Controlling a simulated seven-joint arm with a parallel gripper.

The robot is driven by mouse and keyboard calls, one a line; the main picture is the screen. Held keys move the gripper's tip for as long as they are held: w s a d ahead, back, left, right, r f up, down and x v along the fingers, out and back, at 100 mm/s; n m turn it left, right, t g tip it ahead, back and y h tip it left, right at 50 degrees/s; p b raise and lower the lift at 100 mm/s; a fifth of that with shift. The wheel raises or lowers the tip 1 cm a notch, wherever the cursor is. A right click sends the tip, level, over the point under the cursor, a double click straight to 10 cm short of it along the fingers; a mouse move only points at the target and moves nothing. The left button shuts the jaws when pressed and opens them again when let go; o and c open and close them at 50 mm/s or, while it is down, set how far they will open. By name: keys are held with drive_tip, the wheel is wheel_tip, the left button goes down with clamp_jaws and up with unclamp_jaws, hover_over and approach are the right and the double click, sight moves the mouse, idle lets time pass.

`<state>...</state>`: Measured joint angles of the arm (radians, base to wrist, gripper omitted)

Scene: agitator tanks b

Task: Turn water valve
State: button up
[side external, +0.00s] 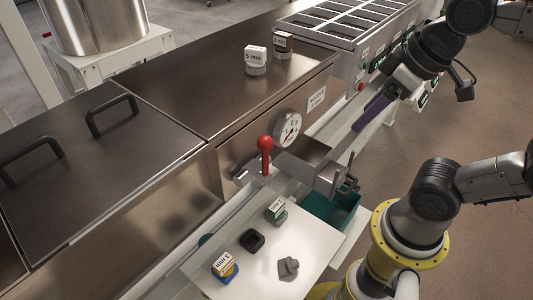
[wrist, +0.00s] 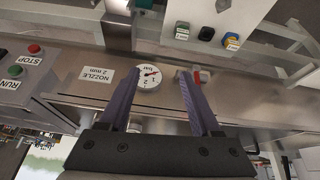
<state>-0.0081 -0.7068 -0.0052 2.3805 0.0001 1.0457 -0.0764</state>
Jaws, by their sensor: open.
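The water valve shows in the side view as an upright lever with a red ball knob (side external: 265,143) on the front of the steel tank, left of the pressure gauge (side external: 288,129). My gripper (side external: 360,125) has long purple fingers. It is open and empty, to the right of the gauge and apart from the valve. In the wrist view my gripper (wrist: 158,77) has its fingers spread, with the gauge (wrist: 148,77) between the tips in the picture. The red part of the valve (wrist: 204,77) appears just right of the right fingertip, which partly hides it.
A white board (side external: 300,240) with several small coloured blocks lies below the valve. A teal bin (side external: 335,210) and a metal spout (side external: 305,165) stand right of the valve. A label plate (side external: 316,98) is above the gauge. STOP and RUN buttons (wrist: 34,49) show at left.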

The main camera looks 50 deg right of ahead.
drive_tip(key=w+a+r+n+g, duration=0.35)
drive_tip(key=w+r, duration=0.25)
drive_tip(key=w, duration=0.2)
drive_tip(key=n+g, duration=0.2)
hover_over(265, 151)
drive_tip(key=d, duration=0.1)
drive_tip(key=f, duration=0.1)
drive_tip(key=w+f, duration=0.1)
drive_tip(key=f, duration=0.1)
drive_tip(key=shift+t, duration=0.25)
wheel_tip(265, 151, down, 13)
drive_tip(key=shift+d+f, duration=0.1)
clamp_jaws()
idle(0.5)
